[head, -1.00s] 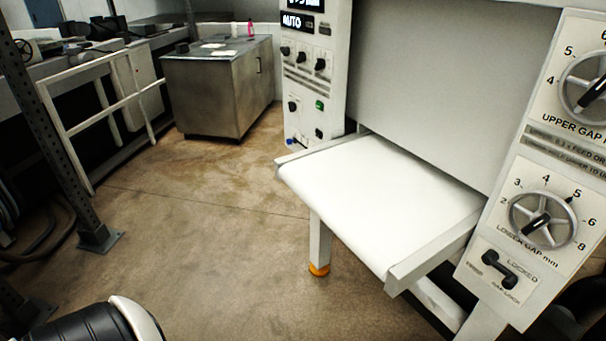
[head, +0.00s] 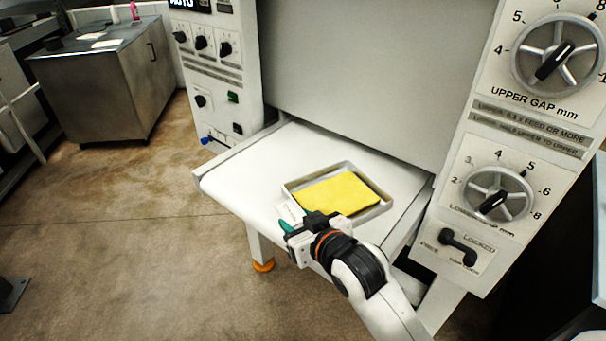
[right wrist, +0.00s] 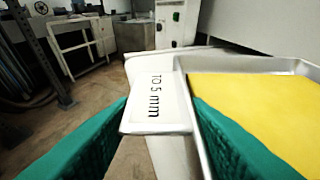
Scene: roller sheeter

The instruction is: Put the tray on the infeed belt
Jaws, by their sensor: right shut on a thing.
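The tray (head: 381,207) is a shallow metal tray with a yellow sheet (head: 340,193) in it. It is over the white infeed belt (head: 240,180), near the belt's right front part; I cannot tell whether it touches the belt. My right gripper (head: 289,222) is at the tray's front left corner, shut on the tray. The right wrist view shows its green fingers on either side of a white tab (right wrist: 158,103) reading "TO 5 mm" beside the tray wall. My left gripper is not in view.
The machine's control panel (head: 215,75) stands left of the belt. The gap dials (head: 497,193) and a black locking handle (head: 458,247) are on the right panel. The belt's left half is clear. A steel cabinet (head: 100,85) stands further left.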

